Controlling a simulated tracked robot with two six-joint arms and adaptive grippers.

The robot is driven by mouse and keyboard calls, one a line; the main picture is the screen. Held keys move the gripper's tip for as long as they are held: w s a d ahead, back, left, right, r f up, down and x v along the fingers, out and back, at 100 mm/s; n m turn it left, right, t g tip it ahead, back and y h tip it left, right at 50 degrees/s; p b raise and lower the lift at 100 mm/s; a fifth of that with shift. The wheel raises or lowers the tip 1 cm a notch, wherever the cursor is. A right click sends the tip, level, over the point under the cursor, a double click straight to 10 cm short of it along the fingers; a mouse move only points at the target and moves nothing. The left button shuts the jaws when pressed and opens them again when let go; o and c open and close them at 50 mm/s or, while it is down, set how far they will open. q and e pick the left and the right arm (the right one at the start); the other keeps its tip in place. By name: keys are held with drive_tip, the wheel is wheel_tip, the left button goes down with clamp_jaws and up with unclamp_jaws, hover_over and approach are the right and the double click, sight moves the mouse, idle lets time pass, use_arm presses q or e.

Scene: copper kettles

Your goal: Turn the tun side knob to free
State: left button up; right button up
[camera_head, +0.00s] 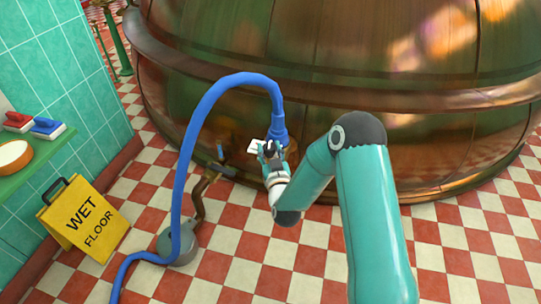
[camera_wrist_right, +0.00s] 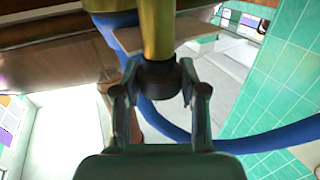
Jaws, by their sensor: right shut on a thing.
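The tun is the big round copper vessel (camera_head: 340,112) that fills the top of the head view. My right gripper (camera_head: 268,152) is at its lower side, beside the end of the blue hose. In the right wrist view, my right gripper (camera_wrist_right: 159,82) has a finger on each side of a dark round knob (camera_wrist_right: 160,76) and is shut on it. The knob sits at the end of a brass stem (camera_wrist_right: 157,28). In the head view the knob is mostly hidden by my gripper, and I cannot tell how it is turned. My left gripper is not in view.
A blue hose (camera_head: 184,165) arches from the tun down to the floor, close to my gripper. A grey pump-like body (camera_head: 180,245) with a brown pipe stands below. A yellow wet-floor sign (camera_head: 84,222) and a green shelf (camera_head: 30,165) are at left. The tiled floor at right is clear.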

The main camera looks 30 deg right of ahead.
drive_tip(key=n+t+y+b, duration=0.1)
drive_tip(key=n+y+b, duration=0.1)
drive_tip(key=y, duration=0.1)
drive_tip(key=d+n+y+b, duration=0.1)
drive_tip(key=n+y+b, duration=0.1)
drive_tip(key=y, duration=0.1)
drive_tip(key=shift+t+b, duration=0.3)
drive_tip(key=shift+t, duration=0.1)
drive_tip(key=n+y, duration=0.1)
drive_tip(key=y, duration=0.1)
drive_tip(key=shift+n+y+b, duration=0.3)
drive_tip(key=shift+n+b, duration=0.1)
drive_tip(key=shift+a+r+n+g+y+b, duration=0.15)
drive_tip(key=shift+n+g+y+b, duration=0.15)
drive_tip(key=shift+n+y, duration=0.8)
drive_tip(key=shift+w+a+y, duration=0.1)
drive_tip(key=shift+y, duration=0.4)
drive_tip(key=o, duration=1.1)
drive_tip(key=shift+o, duration=0.3)
drive_tip(key=v, duration=1.2)
